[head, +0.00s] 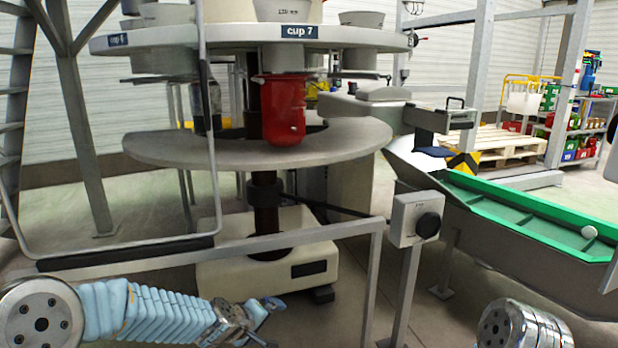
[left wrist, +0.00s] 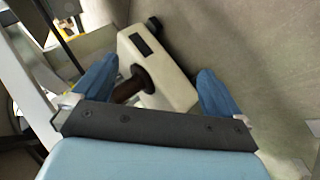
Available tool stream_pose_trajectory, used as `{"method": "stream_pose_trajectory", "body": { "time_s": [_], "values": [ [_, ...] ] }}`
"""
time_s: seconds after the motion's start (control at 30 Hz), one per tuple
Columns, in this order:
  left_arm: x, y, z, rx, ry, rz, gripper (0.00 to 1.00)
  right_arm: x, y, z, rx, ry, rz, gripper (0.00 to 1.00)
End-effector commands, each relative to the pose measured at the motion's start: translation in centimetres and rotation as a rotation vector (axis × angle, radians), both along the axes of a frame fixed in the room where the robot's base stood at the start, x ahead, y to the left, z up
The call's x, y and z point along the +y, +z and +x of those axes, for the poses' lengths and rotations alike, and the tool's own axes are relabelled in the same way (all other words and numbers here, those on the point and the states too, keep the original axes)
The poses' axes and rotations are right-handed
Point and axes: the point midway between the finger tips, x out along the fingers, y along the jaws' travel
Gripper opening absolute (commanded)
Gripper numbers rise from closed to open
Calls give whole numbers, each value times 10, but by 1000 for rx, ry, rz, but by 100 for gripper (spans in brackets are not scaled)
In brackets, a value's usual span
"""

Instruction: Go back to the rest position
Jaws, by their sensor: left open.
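My left gripper (head: 248,326) is low at the bottom of the head view, in front of the machine's railing, at the end of a blue-sleeved arm. In the left wrist view its two blue fingers (left wrist: 158,95) are spread wide with nothing between them. Beyond them the cream machine base (left wrist: 165,85) and its dark column show. Of my right arm only a round metal joint (head: 510,328) shows at the bottom right of the head view. The right gripper is out of view.
The net clipper has a round upper plate (head: 190,38), a red bag (head: 284,108) under cup 7 and a grey lower table (head: 170,150). A metal railing (head: 300,240) and a switch box (head: 415,218) stand close ahead. A green-edged conveyor (head: 530,207) is on the right.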

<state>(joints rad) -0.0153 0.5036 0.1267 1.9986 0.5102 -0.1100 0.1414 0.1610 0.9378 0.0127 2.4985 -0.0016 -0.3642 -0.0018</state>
Motion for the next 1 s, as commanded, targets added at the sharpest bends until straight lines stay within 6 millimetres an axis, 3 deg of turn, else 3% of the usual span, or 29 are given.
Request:
{"method": "stream_pose_trajectory", "body": {
  "time_s": [0.03, 0.17, 0.2, 0.3, 0.4, 0.5, 0.6, 1.0],
  "values": [
    [3, -44, -21, 63, -40, 52, 100, 0, 1, 0, 0, 0, 0, 43],
    [11, -137, -88, 198, -173, 170, 100, 1, 2, 0, 0, 1, 1, 43],
    [13, -162, -112, 240, -220, 197, 100, 1, 2, 0, 0, 1, 1, 43],
    [14, -211, -176, 330, -344, 241, 100, 1, 3, 0, 0, 1, 1, 43],
    [13, -240, -232, 399, -453, 255, 100, 1, 3, 0, 0, 1, 1, 43],
    [11, -254, -272, 441, -531, 253, 100, 1, 4, 0, 1, 3, 2, 43],
    [10, -259, -293, 461, -574, 248, 100, 1, 4, 0, 1, 3, 2, 43],
    [9, -261, -298, 465, -586, 246, 100, 1, 4, 0, 1, 3, 2, 43]
  ]
}}
